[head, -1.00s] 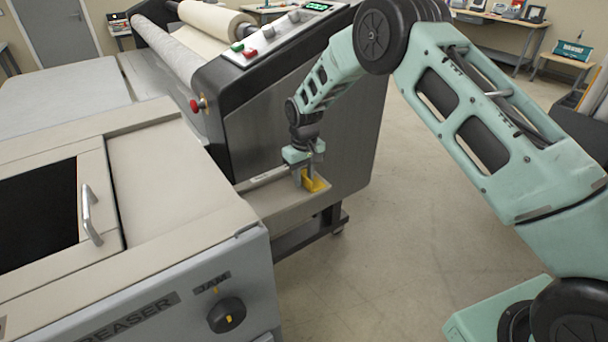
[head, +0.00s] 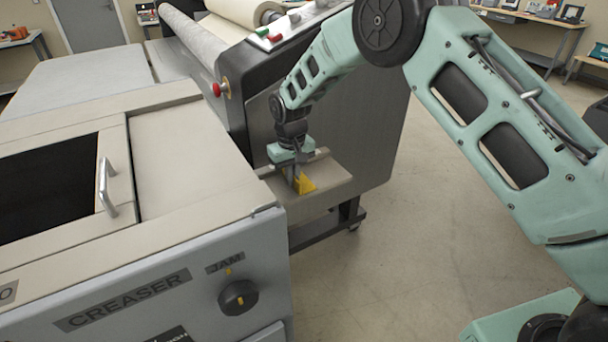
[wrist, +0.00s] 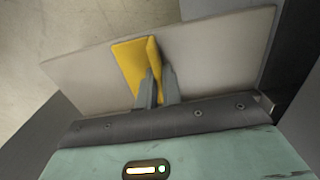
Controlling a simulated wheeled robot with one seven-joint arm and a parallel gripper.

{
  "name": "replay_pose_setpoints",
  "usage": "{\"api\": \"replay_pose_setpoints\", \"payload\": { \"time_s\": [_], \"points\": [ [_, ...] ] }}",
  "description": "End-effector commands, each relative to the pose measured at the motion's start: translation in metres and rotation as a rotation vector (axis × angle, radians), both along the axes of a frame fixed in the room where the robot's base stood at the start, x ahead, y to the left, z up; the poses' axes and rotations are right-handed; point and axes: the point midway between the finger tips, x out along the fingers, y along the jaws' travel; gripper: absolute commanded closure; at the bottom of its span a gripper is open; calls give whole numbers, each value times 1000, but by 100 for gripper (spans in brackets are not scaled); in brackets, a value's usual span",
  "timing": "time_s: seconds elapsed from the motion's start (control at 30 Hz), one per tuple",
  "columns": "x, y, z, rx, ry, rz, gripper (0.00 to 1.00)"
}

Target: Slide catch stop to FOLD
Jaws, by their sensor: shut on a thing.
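The catch stop is a yellow angled piece (head: 304,184) on a beige shelf (head: 335,187) at the side of the laminator. My gripper (head: 294,182) reaches down onto it from above. In the wrist view the yellow stop (wrist: 130,62) shows a flat plate and an upright fin. The gripper's two grey fingers (wrist: 157,88) are shut on the upright fin. The FOLD mark cannot be made out in either view, and the rail behind the stop is largely hidden by my gripper.
The creaser cabinet (head: 170,270) stands at the near left, with a handle (head: 106,187) and a black JAM knob (head: 238,298). The laminator's dark side panel (head: 375,120) rises close behind the shelf. Open floor (head: 420,250) lies to the right.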

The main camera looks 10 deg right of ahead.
Motion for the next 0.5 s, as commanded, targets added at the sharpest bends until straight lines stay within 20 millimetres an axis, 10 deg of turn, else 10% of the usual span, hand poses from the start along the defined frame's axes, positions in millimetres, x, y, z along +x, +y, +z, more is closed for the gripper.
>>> {"api": "replay_pose_setpoints", "payload": {
  "time_s": [0.23,0.3,0.5],
  "points": [
    [-2,6,1,7,1,2,100],
    [-2,6,1,7,1,2,73],
    [-1,4,0,5,1,1,71]
  ]
}}
